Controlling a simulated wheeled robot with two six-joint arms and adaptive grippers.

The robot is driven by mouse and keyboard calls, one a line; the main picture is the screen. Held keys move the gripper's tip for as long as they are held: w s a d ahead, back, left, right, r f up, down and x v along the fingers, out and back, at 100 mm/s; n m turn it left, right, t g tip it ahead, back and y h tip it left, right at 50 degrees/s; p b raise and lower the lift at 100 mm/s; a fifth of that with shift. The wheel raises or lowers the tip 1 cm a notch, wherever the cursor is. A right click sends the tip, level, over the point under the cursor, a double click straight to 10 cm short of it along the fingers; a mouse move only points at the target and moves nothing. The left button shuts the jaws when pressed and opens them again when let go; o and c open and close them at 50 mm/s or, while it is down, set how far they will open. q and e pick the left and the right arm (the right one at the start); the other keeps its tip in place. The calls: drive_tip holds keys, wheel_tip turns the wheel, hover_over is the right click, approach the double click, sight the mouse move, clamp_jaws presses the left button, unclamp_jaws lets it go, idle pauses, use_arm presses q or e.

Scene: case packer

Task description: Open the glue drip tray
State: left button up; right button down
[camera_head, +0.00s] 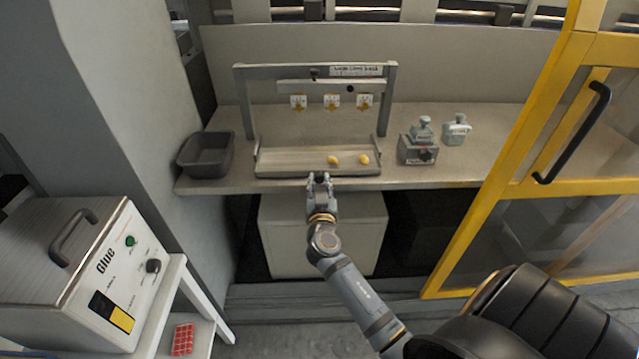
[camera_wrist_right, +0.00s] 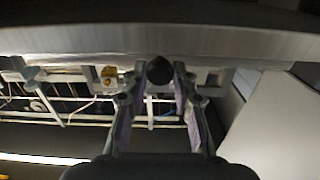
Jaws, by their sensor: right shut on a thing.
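The glue drip tray (camera_head: 290,160) is a shallow grey tray on the bench, under a grey frame with a sign. Two yellow glue blobs (camera_head: 333,160) lie in its right half. My right gripper (camera_head: 319,180) reaches up to the middle of the tray's front edge. In the right wrist view, the fingers of my right gripper (camera_wrist_right: 158,88) are closed around a dark round knob (camera_wrist_right: 160,70) below a broad metal edge. The fingers hide part of the knob. My left gripper is not in view.
A dark bin (camera_head: 206,153) stands left of the tray. A yellow-framed door (camera_head: 520,190) is at the right, a glue machine (camera_head: 85,270) at the lower left. A pale box (camera_head: 320,235) sits under the bench.

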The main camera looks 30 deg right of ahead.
drive_tip(key=c, duration=1.1)
unclamp_jaws()
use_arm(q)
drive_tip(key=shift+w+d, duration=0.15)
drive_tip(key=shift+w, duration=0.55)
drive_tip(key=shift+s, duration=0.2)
use_arm(e)
drive_tip(key=v, duration=0.7)
drive_tip(key=shift+s+a, duration=0.2)
